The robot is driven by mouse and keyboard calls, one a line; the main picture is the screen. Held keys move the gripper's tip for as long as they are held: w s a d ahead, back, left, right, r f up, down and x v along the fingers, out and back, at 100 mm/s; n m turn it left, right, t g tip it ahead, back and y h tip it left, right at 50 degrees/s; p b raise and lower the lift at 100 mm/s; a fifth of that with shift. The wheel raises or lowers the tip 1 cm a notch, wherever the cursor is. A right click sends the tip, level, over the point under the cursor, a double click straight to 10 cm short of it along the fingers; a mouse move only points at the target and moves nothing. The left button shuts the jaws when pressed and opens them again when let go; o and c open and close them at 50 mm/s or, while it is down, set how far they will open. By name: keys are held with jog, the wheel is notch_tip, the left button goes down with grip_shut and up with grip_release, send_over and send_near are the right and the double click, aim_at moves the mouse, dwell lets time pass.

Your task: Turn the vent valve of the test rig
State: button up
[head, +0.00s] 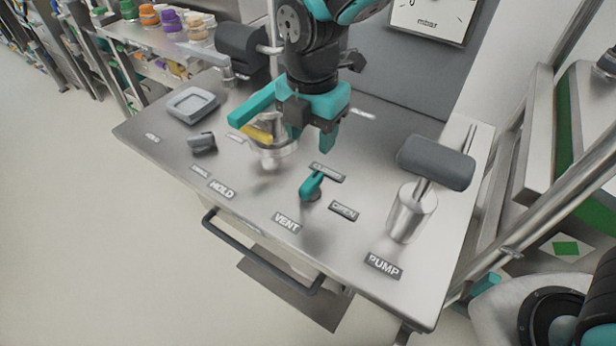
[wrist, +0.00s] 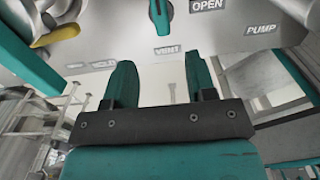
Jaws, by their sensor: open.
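The vent valve is a small teal lever (head: 311,186) on the rig's metal top. Its handle points toward the label at its far side, which seems to read CLOSED (head: 328,172). The OPEN label (head: 343,211) is at its right and the VENT label (head: 287,222) in front of it. My gripper (head: 312,138) is open and empty, above the panel and behind the valve in the head view. In the wrist view the valve lever (wrist: 162,14) shows at the top, beyond and between my two teal fingers (wrist: 160,85), apart from them.
A pump lever with a thick grey grip (head: 436,162) stands to the right, by the PUMP label (head: 383,266). A metal fitting with a yellow handle (head: 257,133) is left of my gripper. A dark knob (head: 202,143) and grey tray (head: 192,104) are farther left.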

aim_at(311, 180)
notch_tip(311, 180, down, 12)
jog(key=shift+f+p, duration=0.1)
jog(key=shift+p, duration=0.2)
jog(key=shift+c, duration=0.5)
